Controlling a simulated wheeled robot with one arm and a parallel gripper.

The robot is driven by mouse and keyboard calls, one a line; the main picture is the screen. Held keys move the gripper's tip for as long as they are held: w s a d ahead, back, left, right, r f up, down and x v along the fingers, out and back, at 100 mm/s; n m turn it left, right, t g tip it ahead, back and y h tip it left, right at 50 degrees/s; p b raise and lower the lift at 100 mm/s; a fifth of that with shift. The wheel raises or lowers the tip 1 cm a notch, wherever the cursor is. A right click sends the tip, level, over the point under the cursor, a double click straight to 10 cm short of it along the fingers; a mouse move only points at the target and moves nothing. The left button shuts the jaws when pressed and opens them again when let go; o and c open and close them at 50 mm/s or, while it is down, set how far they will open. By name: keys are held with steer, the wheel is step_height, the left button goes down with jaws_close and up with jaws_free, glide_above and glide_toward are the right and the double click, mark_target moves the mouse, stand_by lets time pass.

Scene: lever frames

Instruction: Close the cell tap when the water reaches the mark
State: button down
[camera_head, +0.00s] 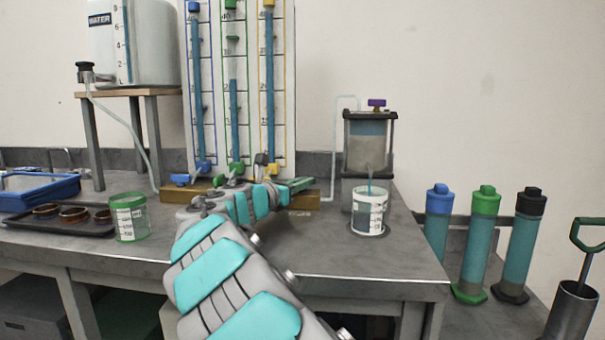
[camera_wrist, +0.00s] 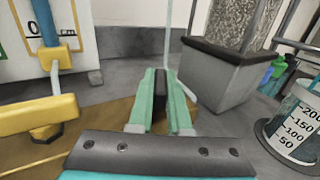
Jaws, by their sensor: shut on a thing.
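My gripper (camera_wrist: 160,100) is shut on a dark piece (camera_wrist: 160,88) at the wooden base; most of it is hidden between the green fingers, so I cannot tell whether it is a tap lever. The grey cell (camera_head: 366,146) stands to the right, with a purple tap (camera_head: 376,103) on top. A stream runs from it into a graduated beaker (camera_head: 369,213), also in the wrist view (camera_wrist: 292,128); I cannot read its level. The green tube's water (camera_head: 234,115) stands below a green ring marker (camera_head: 232,38). The blue (camera_head: 196,80) and yellow (camera_head: 269,80) tubes are filled higher.
Blue (camera_head: 180,179) and yellow (camera_wrist: 40,112) taps sit near my gripper. A water tank (camera_head: 150,45) stands on a wooden stand. A green beaker (camera_head: 129,219) and dark tray (camera_head: 50,228) are left. Several capped cylinders (camera_head: 481,235) stand right. The counter between my arm and the graduated beaker is clear.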

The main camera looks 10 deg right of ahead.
steer(key=shift+m+g+h, duration=0.4)
steer(key=shift+m+g, duration=0.1)
steer(key=c, duration=0.9)
jaws_free()
steer(key=shift+o, duration=0.2)
steer(key=shift+b+v, duration=0.35)
steer(key=shift+v, duration=3.6)
